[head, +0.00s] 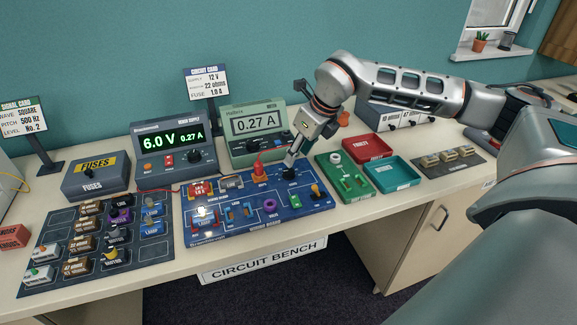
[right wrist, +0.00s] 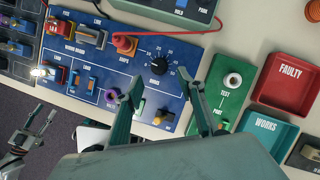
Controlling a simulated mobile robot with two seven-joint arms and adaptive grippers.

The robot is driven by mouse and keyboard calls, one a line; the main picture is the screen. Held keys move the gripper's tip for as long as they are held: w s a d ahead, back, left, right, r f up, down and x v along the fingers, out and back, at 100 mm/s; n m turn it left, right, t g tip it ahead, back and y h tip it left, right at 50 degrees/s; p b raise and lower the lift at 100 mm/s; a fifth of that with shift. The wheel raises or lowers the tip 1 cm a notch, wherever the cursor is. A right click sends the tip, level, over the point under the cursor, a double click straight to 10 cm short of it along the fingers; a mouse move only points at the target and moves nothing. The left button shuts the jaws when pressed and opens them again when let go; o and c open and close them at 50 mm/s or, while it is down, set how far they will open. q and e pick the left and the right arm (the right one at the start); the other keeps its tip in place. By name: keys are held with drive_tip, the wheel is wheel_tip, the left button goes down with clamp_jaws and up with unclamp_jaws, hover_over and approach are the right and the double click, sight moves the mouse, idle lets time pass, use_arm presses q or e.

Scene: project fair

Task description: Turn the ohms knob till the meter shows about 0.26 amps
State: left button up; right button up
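The black ohms knob (head: 290,174) is on the blue circuit board (head: 262,227), inside a printed scale; it also shows in the right wrist view (right wrist: 158,68). The green meter (head: 254,127) behind the board reads 0.27 A. My right gripper (head: 293,160) is right over the knob. In the right wrist view the fingers of my right gripper (right wrist: 164,82) are apart, with the knob between and just beyond their tips; no contact shows. What looks like my left gripper (right wrist: 16,145) is at the lower left of that view; its opening is unclear.
The bench supply (head: 172,150) reads 6.0 V and 0.27 A. A red plug (head: 258,172) with a red lead stands left of the knob. A green test block (head: 344,178), a red tray (head: 368,149) and a green tray (head: 393,175) are to the right. A lamp (head: 205,212) is lit.

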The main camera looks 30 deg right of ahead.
sight(289, 170)
drive_tip(key=shift+x, duration=3.6)
drive_tip(key=shift+s+a, duration=0.1)
drive_tip(key=shift+a, duration=0.05)
drive_tip(key=c, duration=1.1)
